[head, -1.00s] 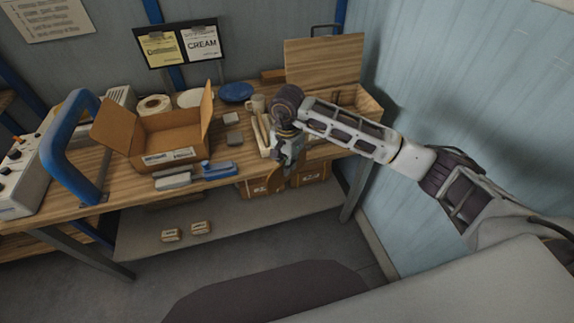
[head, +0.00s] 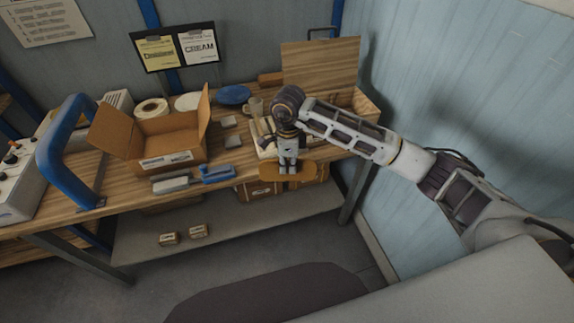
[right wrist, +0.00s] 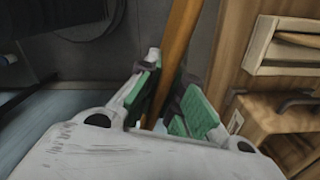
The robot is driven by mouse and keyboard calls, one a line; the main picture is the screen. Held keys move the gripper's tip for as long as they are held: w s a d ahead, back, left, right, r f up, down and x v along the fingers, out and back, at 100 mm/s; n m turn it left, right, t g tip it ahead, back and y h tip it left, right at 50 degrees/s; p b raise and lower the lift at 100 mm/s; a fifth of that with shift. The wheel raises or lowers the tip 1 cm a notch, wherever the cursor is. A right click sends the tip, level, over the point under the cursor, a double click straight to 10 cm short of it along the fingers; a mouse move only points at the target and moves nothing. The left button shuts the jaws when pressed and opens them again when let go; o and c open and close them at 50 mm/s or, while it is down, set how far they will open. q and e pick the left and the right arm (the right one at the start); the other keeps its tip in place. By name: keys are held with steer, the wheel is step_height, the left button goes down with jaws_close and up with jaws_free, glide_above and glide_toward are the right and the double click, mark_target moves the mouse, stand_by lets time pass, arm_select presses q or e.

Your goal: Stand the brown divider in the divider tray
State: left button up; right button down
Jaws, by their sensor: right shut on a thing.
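The brown divider (head: 304,173) is a flat piece with rounded ends. My right gripper (head: 287,167) is shut on it and holds it in front of the bench's front edge, with its long side level in the head view. In the right wrist view the divider (right wrist: 181,40) shows edge-on between the green finger pads (right wrist: 170,98). A pale wooden tray (head: 262,143), which looks like the divider tray, is on the bench just behind my right gripper, partly hidden by it. A pale-rimmed wooden piece, likely this tray (right wrist: 282,46), shows at the right wrist view's upper right. My left gripper is out of view.
An open cardboard box (head: 170,147) and a blue-handled tool (head: 217,173) are left of the tray. A wooden box with a raised lid (head: 320,68) stands at the back right, near the wall. Brown boxes (head: 262,189) are below the bench top.

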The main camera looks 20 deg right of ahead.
steer(key=m, duration=0.4)
steer(key=shift+d, duration=0.15)
steer(key=m, duration=0.3)
steer(key=shift+d+m, duration=0.15)
steer(key=shift+m, duration=0.25)
steer(key=m, duration=0.4)
steer(key=shift+d, duration=0.1)
steer(key=shift+m, duration=0.4)
steer(key=shift+w+m, duration=0.2)
steer(key=shift+m, duration=0.3)
